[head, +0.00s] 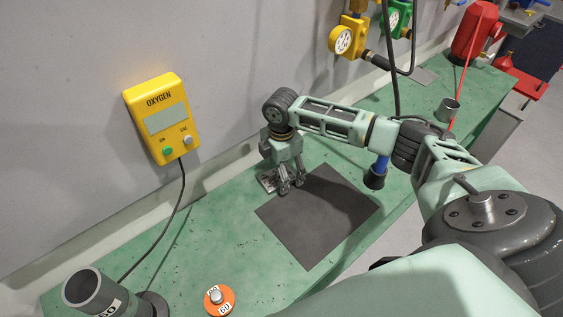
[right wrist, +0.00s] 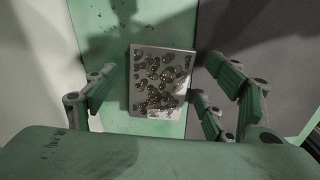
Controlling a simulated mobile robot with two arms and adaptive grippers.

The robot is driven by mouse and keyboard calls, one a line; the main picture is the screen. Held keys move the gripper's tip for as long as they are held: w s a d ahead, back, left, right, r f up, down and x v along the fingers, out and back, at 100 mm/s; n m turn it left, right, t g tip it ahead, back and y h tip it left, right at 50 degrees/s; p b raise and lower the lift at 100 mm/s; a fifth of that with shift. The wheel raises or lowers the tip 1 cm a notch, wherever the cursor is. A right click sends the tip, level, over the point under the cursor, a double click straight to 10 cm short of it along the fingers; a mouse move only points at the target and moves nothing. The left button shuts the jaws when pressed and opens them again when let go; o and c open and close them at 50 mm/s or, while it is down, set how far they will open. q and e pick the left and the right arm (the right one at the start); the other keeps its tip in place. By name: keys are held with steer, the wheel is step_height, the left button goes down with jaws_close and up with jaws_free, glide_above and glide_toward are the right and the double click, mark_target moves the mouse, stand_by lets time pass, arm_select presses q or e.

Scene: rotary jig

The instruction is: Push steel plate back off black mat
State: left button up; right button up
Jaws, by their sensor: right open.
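The steel plate (head: 267,182) lies on the green bench beside the back-left edge of the black mat (head: 312,232). In the right wrist view the plate (right wrist: 160,82) is a pale rectangle with brownish bumps. It rests on green surface, its right edge very close to the mat (right wrist: 240,35); I cannot tell whether they touch. My right gripper (head: 290,185) points down at the mat's back corner, just beside the plate, and hides part of it. In the right wrist view its open fingers (right wrist: 160,70) stand on either side of the plate, holding nothing. My left gripper is not in view.
A yellow oxygen box (head: 162,118) hangs on the wall behind the bench. A blue-handled tool (head: 378,170) stands right of the mat.

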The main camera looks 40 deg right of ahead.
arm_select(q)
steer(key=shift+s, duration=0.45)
arm_select(e)
steer(key=shift+c, duration=0.3)
steer(key=c, duration=1.8)
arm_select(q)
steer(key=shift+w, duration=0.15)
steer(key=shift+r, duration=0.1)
